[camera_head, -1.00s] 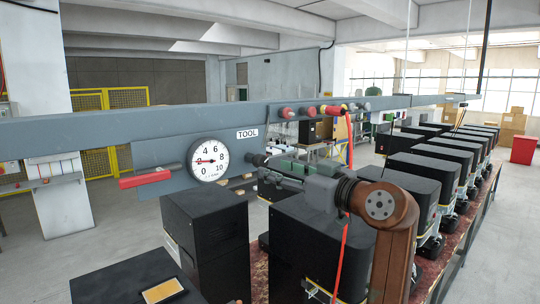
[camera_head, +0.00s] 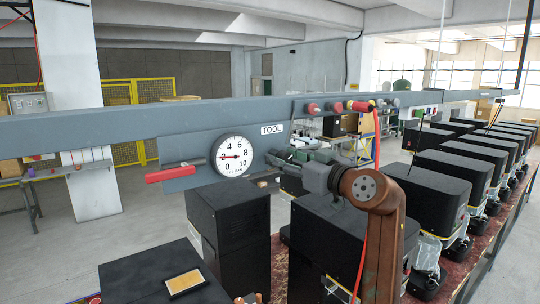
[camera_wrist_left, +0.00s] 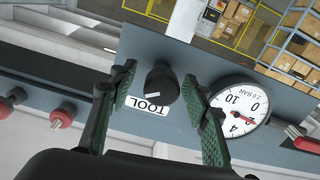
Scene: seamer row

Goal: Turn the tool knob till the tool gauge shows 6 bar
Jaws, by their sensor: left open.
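The tool gauge (camera_head: 233,156) is a round white dial on a grey plate under the beam. Its red needle points left, near 2, and the wrist view of the gauge (camera_wrist_left: 240,106) shows "2.0 BAR" on it. The TOOL label (camera_head: 272,129) is above right of the gauge. The black tool knob (camera_wrist_left: 161,84) with a white mark stands beside the label in the wrist view. My left gripper (camera_wrist_left: 159,76) is open with a green-padded finger on each side of the knob, with visible gaps. In the head view my left gripper (camera_head: 284,158) hides most of the knob.
A red-handled lever (camera_head: 168,175) sticks out left of the gauge. Red knobs (camera_head: 313,108) and a red hose (camera_head: 371,150) are on the beam to the right. Black box-shaped machines (camera_head: 228,215) stand below, with a long row of them at right.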

